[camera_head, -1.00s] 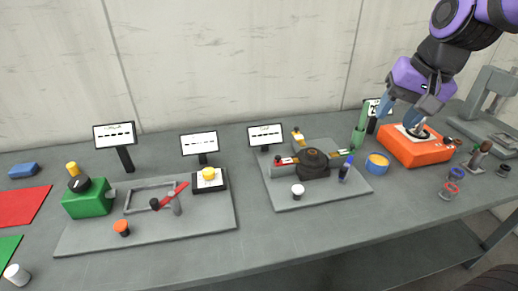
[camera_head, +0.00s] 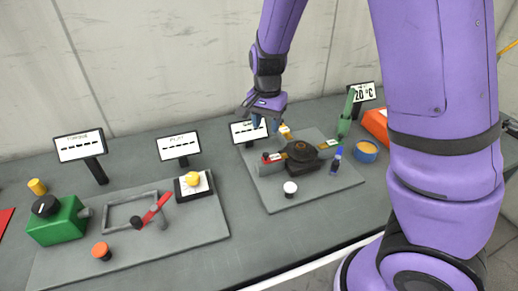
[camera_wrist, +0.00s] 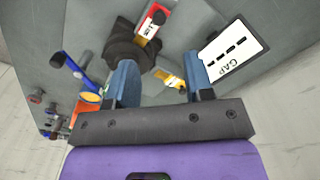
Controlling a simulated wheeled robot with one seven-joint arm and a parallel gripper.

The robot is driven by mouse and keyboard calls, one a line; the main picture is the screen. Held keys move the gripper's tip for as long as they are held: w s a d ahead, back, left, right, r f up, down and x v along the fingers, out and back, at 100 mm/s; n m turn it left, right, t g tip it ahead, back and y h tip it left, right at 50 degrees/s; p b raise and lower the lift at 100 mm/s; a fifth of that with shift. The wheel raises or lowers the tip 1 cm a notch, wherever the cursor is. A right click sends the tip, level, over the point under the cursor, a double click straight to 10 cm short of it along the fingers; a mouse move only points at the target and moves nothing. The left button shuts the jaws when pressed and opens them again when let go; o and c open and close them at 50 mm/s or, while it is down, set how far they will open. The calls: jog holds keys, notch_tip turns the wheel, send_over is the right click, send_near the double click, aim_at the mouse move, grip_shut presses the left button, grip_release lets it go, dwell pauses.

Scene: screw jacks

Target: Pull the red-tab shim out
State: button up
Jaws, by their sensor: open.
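The red-tab shim (camera_head: 271,157) lies at the left side of a black round-topped jack (camera_head: 302,160) on a grey plate (camera_head: 275,195). In the wrist view its red tab (camera_wrist: 158,14) with a pale label sticks out beside the black jack (camera_wrist: 130,48). My gripper (camera_head: 266,122) is open and empty, above the back left of that plate. In the wrist view its two blue fingers (camera_wrist: 161,82) are apart, with a yellow-ended piece (camera_wrist: 172,80) visible between them. The red tab lies beyond the fingertips, apart from them. How deep the shim sits is hidden.
A GAP sign (camera_wrist: 233,47) stands close to one finger. A blue-topped piece (camera_head: 336,158) and a white knob (camera_head: 290,188) stand on the plate. A green post (camera_head: 346,113) and a yellow-topped blue cup (camera_head: 365,151) are to the right. Another station with a green box (camera_head: 57,222) is left.

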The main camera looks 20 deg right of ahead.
aim_at(266, 154)
notch_tip(266, 154, down, 10)
jog(key=shift+f, duration=0.2)
dwell(0.4)
